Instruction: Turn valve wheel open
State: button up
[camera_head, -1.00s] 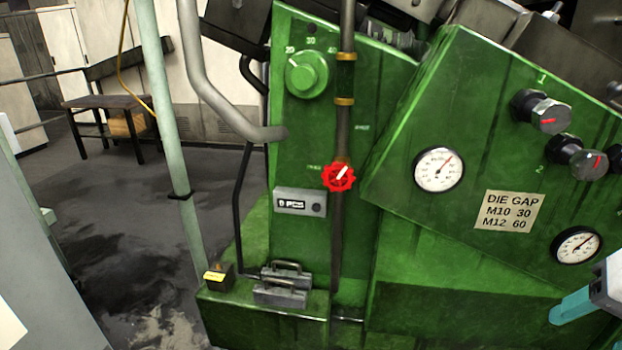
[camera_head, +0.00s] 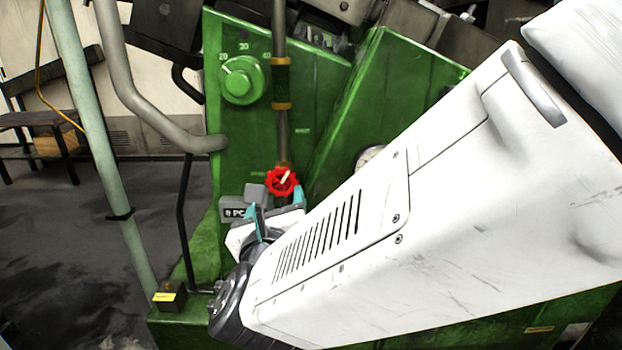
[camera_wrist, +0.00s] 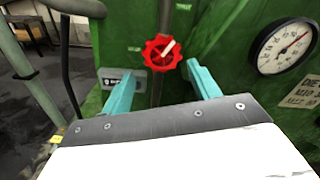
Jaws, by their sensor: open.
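The red valve wheel (camera_head: 282,181) sits on a vertical pipe on the green machine's front, with a white pointer mark slanting up to the right. It also shows in the wrist view (camera_wrist: 162,52), ahead of my gripper and between the lines of its two fingers. My gripper (camera_wrist: 160,82) is open with its teal fingers apart and nothing between them. In the head view my gripper (camera_head: 277,212) is just below the wheel, partly hidden by my white arm. Whether a finger touches the wheel cannot be told.
A green dial (camera_head: 243,80) is above left of the wheel. A grey labelled box (camera_wrist: 122,78) is left of the wheel. A pressure gauge (camera_wrist: 284,46) is to the right. A bent grey pipe (camera_head: 150,120) and a pale green post (camera_head: 92,150) stand left.

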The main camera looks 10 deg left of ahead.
aim_at(281, 182)
jog(key=x, duration=0.7)
jog(key=shift+w+r, duration=0.15)
jog(key=shift+w, duration=0.2)
jog(key=shift+c, duration=0.3)
jog(key=c, duration=0.6)
